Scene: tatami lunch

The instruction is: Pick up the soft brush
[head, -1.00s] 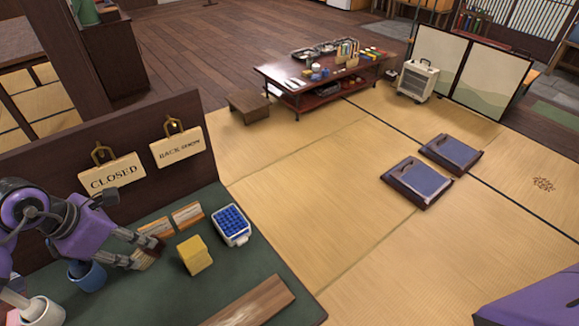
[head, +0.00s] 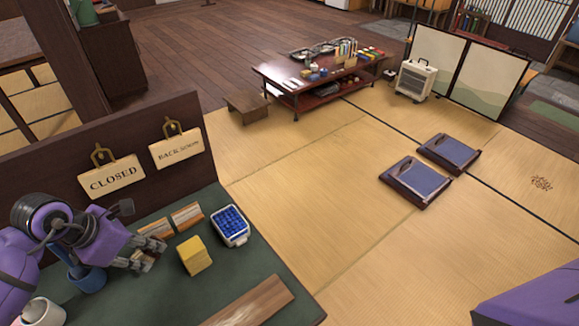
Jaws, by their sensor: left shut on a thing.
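My left gripper (head: 141,261) is in the lower left of the head view, above the green mat (head: 225,275). Its fingers are shut on a small brown thing that is mostly hidden by them, which looks like the soft brush (head: 151,258). I cannot tell whether the brush is clear of the mat. My right gripper is not in view.
A yellow block (head: 195,256), a tray of blue pieces (head: 231,225) and two wooden-looking pieces (head: 187,216) lie beside the gripper. A blue cup (head: 88,278), a white cup (head: 42,312) and a plank (head: 250,303) are near. Signs hang on the board (head: 50,208) behind.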

